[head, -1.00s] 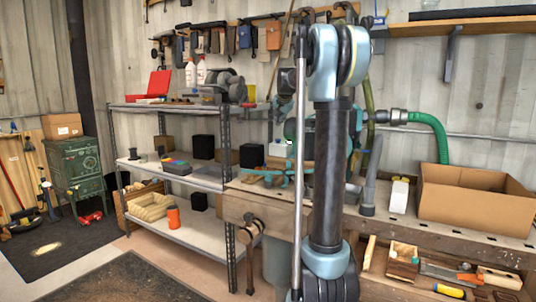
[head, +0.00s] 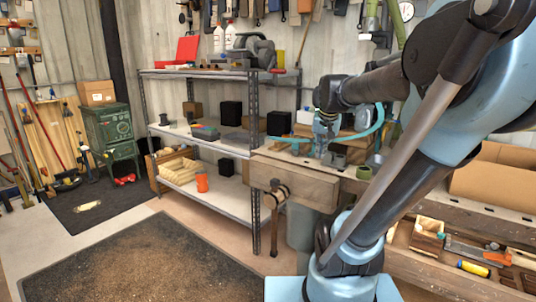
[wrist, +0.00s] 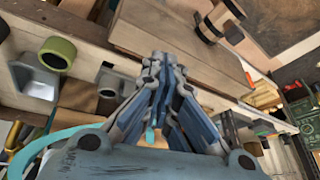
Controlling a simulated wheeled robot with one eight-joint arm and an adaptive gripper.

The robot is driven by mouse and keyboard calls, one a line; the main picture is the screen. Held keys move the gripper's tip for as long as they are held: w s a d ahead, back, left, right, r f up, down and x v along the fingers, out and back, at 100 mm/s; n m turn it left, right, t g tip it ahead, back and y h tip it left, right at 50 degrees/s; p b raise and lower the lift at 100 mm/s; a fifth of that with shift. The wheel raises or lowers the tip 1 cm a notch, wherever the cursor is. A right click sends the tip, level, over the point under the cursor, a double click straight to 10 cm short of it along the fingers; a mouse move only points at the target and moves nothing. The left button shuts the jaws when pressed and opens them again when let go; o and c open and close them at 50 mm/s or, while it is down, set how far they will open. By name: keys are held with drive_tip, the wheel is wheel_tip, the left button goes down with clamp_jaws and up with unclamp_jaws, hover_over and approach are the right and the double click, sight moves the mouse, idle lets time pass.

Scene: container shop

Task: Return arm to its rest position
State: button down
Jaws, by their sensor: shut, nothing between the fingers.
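My arm reaches up from its blue base at the lower right of the head view, bends at a high elbow, and runs back left. My gripper (head: 324,143) hangs at its end, small and partly blended with the bench clutter, over or near the workbench. In the wrist view my gripper (wrist: 163,62) has its blue linkage fingers drawn together at the tips, with nothing held. The wooden workbench (head: 295,180) lies beyond it; whether anything touches the gripper I cannot tell.
A metal shelf unit (head: 205,140) stands left of the bench, with an orange cup (head: 202,183) on its low shelf. A cardboard box (head: 495,180) is at the right, partly behind my arm. A green ring (wrist: 57,53) lies near the gripper. A dark mat (head: 150,262) covers open floor.

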drive_tip(key=s+f+n+g, duration=0.2)
drive_tip(key=s+f+n, duration=0.1)
drive_tip(key=s+f, duration=1.3)
drive_tip(key=s, duration=0.3)
drive_tip(key=shift+s+f+g, duration=0.2)
drive_tip(key=shift+f+g, duration=0.1)
